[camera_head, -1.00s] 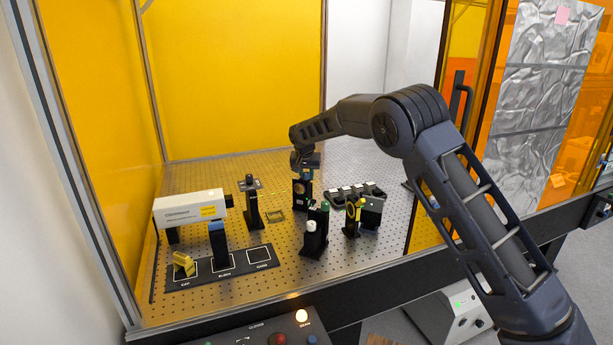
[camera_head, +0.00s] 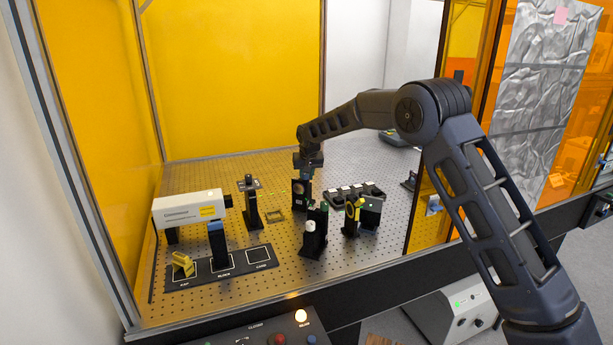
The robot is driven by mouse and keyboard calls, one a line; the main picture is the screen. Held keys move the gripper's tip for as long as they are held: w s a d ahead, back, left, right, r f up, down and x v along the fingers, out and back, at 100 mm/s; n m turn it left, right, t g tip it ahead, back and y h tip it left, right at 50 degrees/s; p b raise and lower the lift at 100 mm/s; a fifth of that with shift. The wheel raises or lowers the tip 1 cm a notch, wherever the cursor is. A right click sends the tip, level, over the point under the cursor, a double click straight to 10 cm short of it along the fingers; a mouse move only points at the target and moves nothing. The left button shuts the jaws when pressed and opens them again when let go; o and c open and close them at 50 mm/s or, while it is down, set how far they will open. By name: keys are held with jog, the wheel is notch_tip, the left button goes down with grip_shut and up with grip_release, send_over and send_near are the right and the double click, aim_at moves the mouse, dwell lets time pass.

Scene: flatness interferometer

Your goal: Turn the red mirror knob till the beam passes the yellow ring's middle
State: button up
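My gripper (camera_head: 307,169) points down over a dark upright mount with a round optic (camera_head: 299,188) towards the back of the perforated table. Its fingers are small and dark here, so I cannot tell whether they are open or shut, or whether they touch the mount. No red mirror knob can be made out; it may be hidden by my gripper or the mount. The yellow ring (camera_head: 350,210) stands upright on a black post, to the right and nearer.
A white laser box (camera_head: 187,208) stands at the left. A labelled black tray (camera_head: 237,264) holds a yellow cap (camera_head: 182,264) and a blue-topped block (camera_head: 218,243). A black mount with a white knob (camera_head: 310,225) stands front centre. Orange panels (camera_head: 235,75) enclose the table.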

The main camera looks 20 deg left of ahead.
jog(key=o, duration=1)
jog(key=v, duration=1)
jog(key=shift+r, duration=0.35)
jog(key=shift+s+d, duration=0.1)
jog(key=shift+d, duration=0.05)
notch_tip(320, 180, up, 11)
dwell(0.3)
dwell(0.4)
